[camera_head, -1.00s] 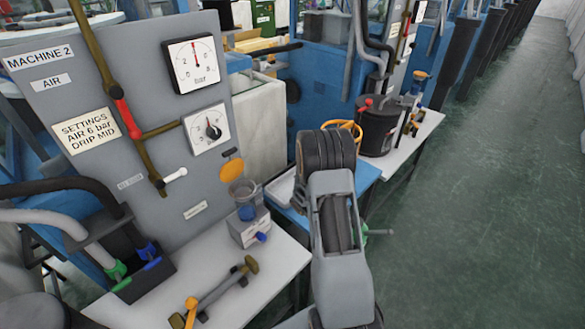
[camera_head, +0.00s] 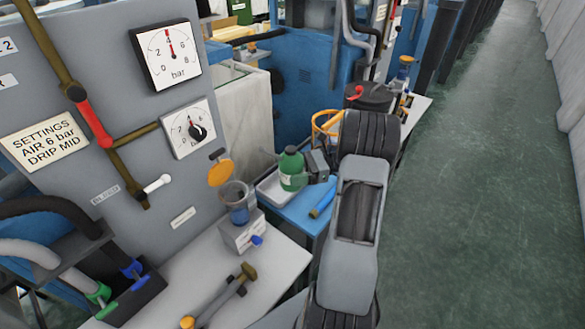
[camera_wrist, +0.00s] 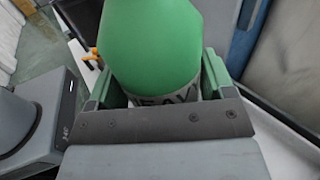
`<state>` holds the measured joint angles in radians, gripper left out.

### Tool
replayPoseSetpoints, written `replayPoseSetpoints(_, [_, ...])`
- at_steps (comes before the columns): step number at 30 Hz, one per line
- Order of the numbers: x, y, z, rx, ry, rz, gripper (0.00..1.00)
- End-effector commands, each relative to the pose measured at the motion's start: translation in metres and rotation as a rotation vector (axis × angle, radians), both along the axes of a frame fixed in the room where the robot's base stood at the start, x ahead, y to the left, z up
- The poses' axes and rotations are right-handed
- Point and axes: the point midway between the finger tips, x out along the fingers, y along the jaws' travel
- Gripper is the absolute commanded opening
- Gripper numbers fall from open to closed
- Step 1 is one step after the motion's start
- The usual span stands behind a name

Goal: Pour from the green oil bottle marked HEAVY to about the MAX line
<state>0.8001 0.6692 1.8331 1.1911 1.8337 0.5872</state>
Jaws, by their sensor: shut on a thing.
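The green oil bottle (camera_head: 291,172) with a dark cap is upright at the white tray on the blue stand; I cannot tell if it is lifted. In the wrist view, the bottle (camera_wrist: 155,42) fills the top middle, its white label partly hidden, showing part of "HEAVY". My gripper (camera_head: 303,165) is shut on it from the right; the green-padded fingers (camera_wrist: 157,80) flank it in the wrist view. The clear cup (camera_head: 236,198) stands on a grey block left of the bottle, bluish low down, with its orange lid (camera_head: 220,173) raised. No MAX line is readable.
A hammer-like tool (camera_head: 228,294) lies on the white bench (camera_head: 272,264). The grey gauge panel (camera_head: 95,165) rises behind the cup. The aisle at right is clear.

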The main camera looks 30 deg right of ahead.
Motion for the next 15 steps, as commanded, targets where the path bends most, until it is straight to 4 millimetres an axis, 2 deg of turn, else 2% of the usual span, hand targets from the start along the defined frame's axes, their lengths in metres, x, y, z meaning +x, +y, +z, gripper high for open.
replayPoseSetpoints(5, [0.005,0.003,0.001,-0.054,0.01,-0.021,0.38])
replayPoseSetpoints(15, [0.009,0.027,-0.01,-0.306,0.058,-0.017,0.38])
